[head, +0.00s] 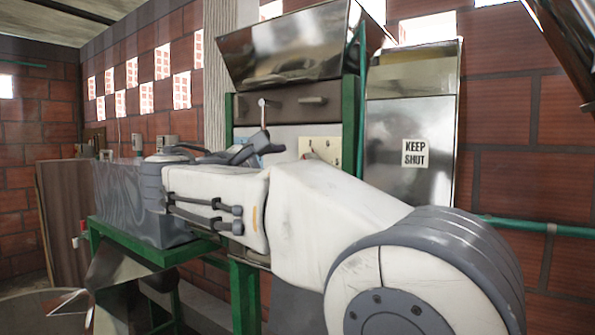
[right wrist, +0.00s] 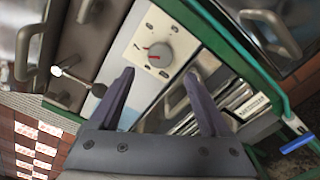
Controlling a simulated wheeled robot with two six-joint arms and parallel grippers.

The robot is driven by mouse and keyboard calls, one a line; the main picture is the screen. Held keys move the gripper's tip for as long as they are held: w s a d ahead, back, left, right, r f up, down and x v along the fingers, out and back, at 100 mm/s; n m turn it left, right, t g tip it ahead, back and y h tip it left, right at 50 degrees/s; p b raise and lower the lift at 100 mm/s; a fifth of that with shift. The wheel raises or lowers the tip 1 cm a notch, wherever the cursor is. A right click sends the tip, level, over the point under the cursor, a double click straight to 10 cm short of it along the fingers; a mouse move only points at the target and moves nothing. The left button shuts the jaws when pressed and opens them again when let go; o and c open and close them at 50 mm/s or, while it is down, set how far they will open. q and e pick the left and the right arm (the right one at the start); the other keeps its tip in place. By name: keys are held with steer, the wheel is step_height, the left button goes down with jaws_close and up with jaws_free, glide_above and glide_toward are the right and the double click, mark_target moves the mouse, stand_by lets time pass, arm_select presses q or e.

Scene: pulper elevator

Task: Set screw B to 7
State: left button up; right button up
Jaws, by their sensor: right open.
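A round grey knob (right wrist: 159,52) with a red mark sits on a cream plate (right wrist: 140,45) in the right wrist view; small marks around it are too small to read, and I see no clear letter B. The cream plate also shows in the head view (head: 322,146), partly behind my right arm. My right gripper (right wrist: 161,74) is open and empty, its two dark fingers pointing toward the plate, with the knob between and beyond their tips. It shows in the head view (head: 262,146) in front of the machine. My left gripper is not in view.
A green frame (head: 349,125) borders the machine, with a steel hopper (head: 285,50) above. A steel cabinet (head: 408,115) with a "KEEP SHUT" sign (head: 415,153) stands to the right. A lever with a light round end (right wrist: 57,71) and metal handles (right wrist: 270,30) lie near the gripper.

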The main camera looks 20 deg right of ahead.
steer(key=shift+v, duration=1.75)
steer(key=s+a+f+g+y, duration=0.1)
steer(key=s+f+g+y, duration=0.15)
steer(key=f, duration=0.55)
steer(key=s+a+f+g+y+p, duration=0.1)
steer(key=s+f+y, duration=0.2)
steer(key=f, duration=0.5)
steer(key=s+a+f+g+y, duration=0.1)
steer(key=s+f+y, duration=0.2)
steer(key=f, duration=0.4)
steer(key=s+a+f+m+g+y, duration=0.2)
steer(key=s+f+m+g+y, duration=0.1)
steer(key=s+f, duration=0.5)
steer(key=s+a+f+m+g+y+p, duration=0.1)
steer(key=s+a+f+m+g+y, duration=0.2)
steer(key=s+f, duration=0.4)
steer(key=s, duration=0.6)
steer(key=shift+s+f+y, duration=0.2)
steer(key=shift+f+y, duration=0.15)
steer(key=shift+f, duration=0.05)
steer(key=shift+w+g, duration=0.1)
steer(key=shift+g, duration=0.15)
